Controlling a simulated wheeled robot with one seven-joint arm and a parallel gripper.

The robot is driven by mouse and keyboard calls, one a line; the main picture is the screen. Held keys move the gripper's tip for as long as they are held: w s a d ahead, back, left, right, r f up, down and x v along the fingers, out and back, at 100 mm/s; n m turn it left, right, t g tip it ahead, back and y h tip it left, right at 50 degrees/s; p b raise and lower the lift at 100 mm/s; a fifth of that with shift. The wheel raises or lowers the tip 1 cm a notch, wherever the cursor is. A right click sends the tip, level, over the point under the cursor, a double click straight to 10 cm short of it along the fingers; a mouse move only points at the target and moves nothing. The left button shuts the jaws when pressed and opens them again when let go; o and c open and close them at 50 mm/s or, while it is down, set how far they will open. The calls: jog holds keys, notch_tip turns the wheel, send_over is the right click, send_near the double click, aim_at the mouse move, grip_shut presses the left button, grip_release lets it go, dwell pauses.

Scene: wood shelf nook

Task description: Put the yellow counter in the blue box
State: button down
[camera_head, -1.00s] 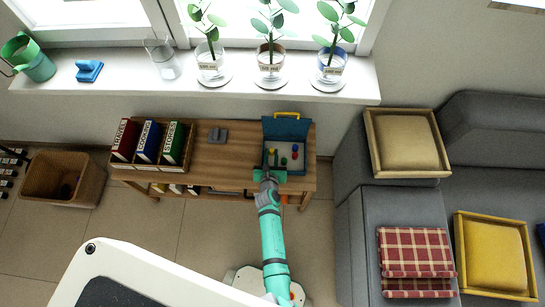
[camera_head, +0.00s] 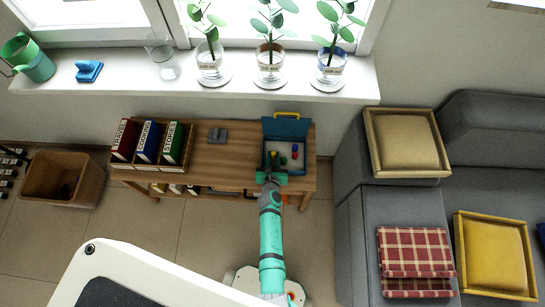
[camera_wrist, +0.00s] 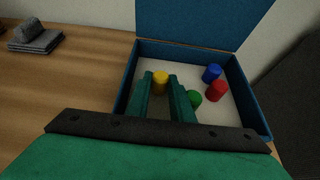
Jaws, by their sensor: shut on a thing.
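The blue box (camera_wrist: 253,97) lies open on the wooden shelf top, its lid raised at the back; it also shows in the head view (camera_head: 286,130). The yellow counter (camera_wrist: 160,77) is between the fingertips of my gripper (camera_wrist: 160,82), inside the box's outline near its left side. My gripper is shut on it. I cannot tell whether the counter touches the box floor. A green counter (camera_wrist: 194,98), a red counter (camera_wrist: 217,91) and a blue counter (camera_wrist: 211,73) stand in the box to the right of the fingers. In the head view my gripper (camera_head: 271,166) reaches in over the front edge.
A grey folded item (camera_wrist: 36,39) lies on the shelf top left of the box. Binders in a wooden holder (camera_head: 150,144) stand farther left. A grey sofa (camera_head: 352,168) is to the right. The wood between holder and box is mostly clear.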

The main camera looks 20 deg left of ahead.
jog(key=c, duration=2)
grip_release()
jog(key=shift+f, duration=0.15)
jog(key=shift+o, duration=0.8)
jog(key=shift+a, duration=0.2)
jog(key=shift+r, duration=0.2)
jog(key=v, duration=1.2)
jog(key=shift+d, duration=0.15)
jog(key=s+d+r+m, duration=0.5)
jog(key=s+m, duration=0.3)
jog(key=m, duration=0.1)
jog(key=s+d+r+m, duration=0.5)
jog(key=s+m, duration=0.2)
jog(key=m, duration=0.2)
jog(key=s+d+r+m+t+h, duration=0.1)
jog(key=s+r+m, duration=0.4)
jog(key=r+m, duration=0.5)
jog(key=s+d+r+m+t+h, duration=0.2)
jog(key=s+r+m, duration=0.2)
jog(key=r+m, duration=0.5)
jog(key=shift+s+d+r+m+h, duration=0.3)
jog(key=shift+s+r+m, duration=0.1)
jog(key=shift+m, duration=0.7)
